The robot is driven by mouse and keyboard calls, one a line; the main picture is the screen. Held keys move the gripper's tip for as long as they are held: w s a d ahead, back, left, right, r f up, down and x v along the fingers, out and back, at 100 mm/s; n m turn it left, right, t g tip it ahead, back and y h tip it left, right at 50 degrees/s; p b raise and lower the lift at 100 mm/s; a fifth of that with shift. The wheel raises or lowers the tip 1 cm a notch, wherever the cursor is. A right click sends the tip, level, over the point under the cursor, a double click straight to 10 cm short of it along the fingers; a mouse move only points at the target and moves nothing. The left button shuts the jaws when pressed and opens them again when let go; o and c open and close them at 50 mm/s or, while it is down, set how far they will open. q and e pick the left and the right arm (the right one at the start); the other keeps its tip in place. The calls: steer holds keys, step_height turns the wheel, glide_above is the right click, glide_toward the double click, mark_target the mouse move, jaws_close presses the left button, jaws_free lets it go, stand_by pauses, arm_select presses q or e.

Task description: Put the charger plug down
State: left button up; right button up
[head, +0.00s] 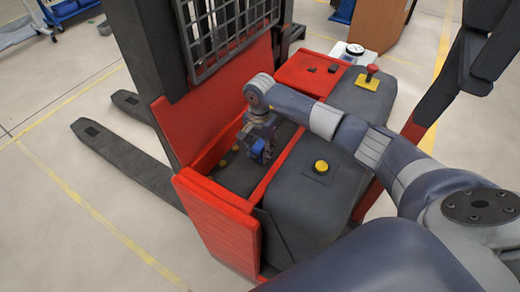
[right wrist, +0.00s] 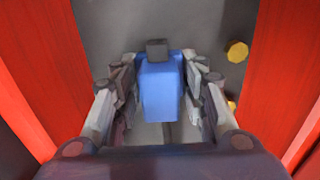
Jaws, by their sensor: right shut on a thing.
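The charger plug (right wrist: 162,88) is a blue block with a dark grey tip, seen in the right wrist view between my gripper's fingers. My right gripper (right wrist: 160,100) is shut on it, with a finger along each side. In the head view the right gripper (head: 258,150) reaches down into the recess of a red and dark grey pallet stacker (head: 220,215), and a bit of the plug's blue (head: 257,148) shows there. Whether the plug touches the grey surface under it cannot be told. My left gripper is in neither view.
Red walls flank the recess on both sides. Small yellow knobs (right wrist: 237,51) lie right of the plug in the wrist view. A yellow button (head: 321,167) and a red-topped emergency stop (head: 371,76) sit on the stacker. Its dark mast (head: 155,60) rises behind the recess.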

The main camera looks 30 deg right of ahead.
mark_target(260, 145)
steer(key=o, duration=1.4)
steer(key=shift+r+p, duration=0.45)
steer(key=shift+p, duration=0.15)
steer(key=shift+r+p, duration=0.45)
step_height(260, 145, up, 11)
steer(key=b, duration=0.2)
steer(key=shift+r, duration=0.2)
